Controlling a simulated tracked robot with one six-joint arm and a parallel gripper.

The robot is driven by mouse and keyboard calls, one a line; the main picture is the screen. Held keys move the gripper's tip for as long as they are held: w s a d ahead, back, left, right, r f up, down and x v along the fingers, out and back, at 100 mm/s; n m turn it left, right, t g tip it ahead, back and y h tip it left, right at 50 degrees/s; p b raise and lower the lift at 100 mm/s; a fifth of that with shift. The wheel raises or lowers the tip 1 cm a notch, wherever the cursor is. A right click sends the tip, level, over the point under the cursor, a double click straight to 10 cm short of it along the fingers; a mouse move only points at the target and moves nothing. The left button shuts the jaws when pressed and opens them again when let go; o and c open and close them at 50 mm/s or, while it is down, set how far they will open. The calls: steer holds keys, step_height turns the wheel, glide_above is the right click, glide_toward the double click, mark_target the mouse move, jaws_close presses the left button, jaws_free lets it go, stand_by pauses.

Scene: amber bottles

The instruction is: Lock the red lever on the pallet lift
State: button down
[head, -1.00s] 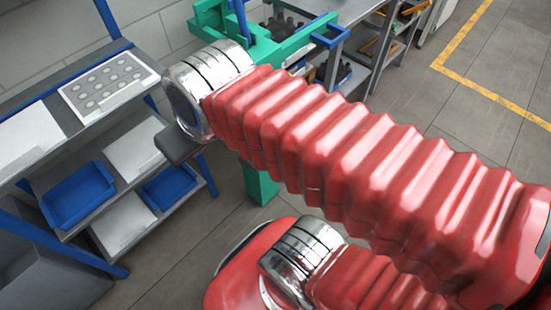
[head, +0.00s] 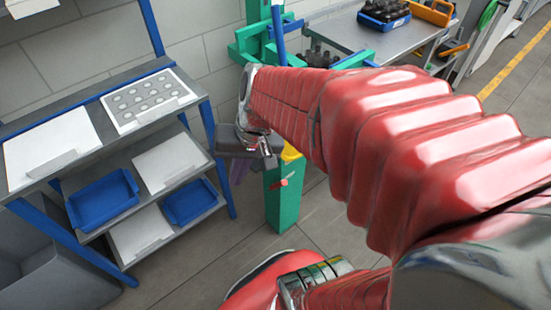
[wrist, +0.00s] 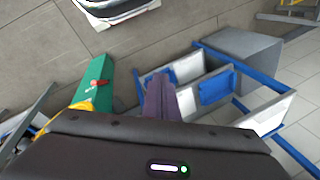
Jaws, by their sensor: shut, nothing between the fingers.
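The pallet lift is green, with a frame (head: 262,42) at the back and a box-like green post (head: 283,205) below. In the wrist view the green post (wrist: 95,72) is left of my fingers. The small red lever (head: 284,183) is on the post, under its yellow part (head: 291,153). It also shows in the wrist view (wrist: 99,83), and its exact setting is too small to tell. My gripper (head: 239,172) is to the left of the post in the head view, apart from the lever. Its purple fingers (wrist: 160,97) are shut and empty.
A blue-framed shelf (head: 180,122) with blue bins (head: 103,200) and white trays stands at the left. A grey workbench (head: 385,42) with a crate of dark bottles (head: 384,12) stands behind my arm. Grey floor lies open around the post.

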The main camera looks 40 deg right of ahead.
steer(key=w+d+f+m+t+y, duration=0.2)
steer(key=d+f+m+t+y, duration=0.25)
steer(key=d+f+m, duration=1.15)
steer(key=s+d+f+m+t+h, duration=0.2)
steer(key=s+d+f+m, duration=0.2)
steer(key=f, duration=0.4)
steer(key=s+d+f+m+t+h, duration=0.2)
steer(key=s+d+f+m+t, duration=0.1)
steer(key=s+d+f+m, duration=0.2)
step_height(320, 180, down, 5)
steer(key=d+m, duration=0.2)
steer(key=shift+d+r+m+t+h, duration=0.2)
steer(key=shift+m+t+h, duration=0.1)
steer(key=shift+t+h, duration=0.05)
steer(key=shift+w, duration=0.15)
steer(key=w+r+x, duration=0.1)
steer(key=r+x, duration=0.1)
steer(key=x, duration=1)
steer(key=shift+w+a, duration=0.3)
steer(key=shift+w, duration=0.1)
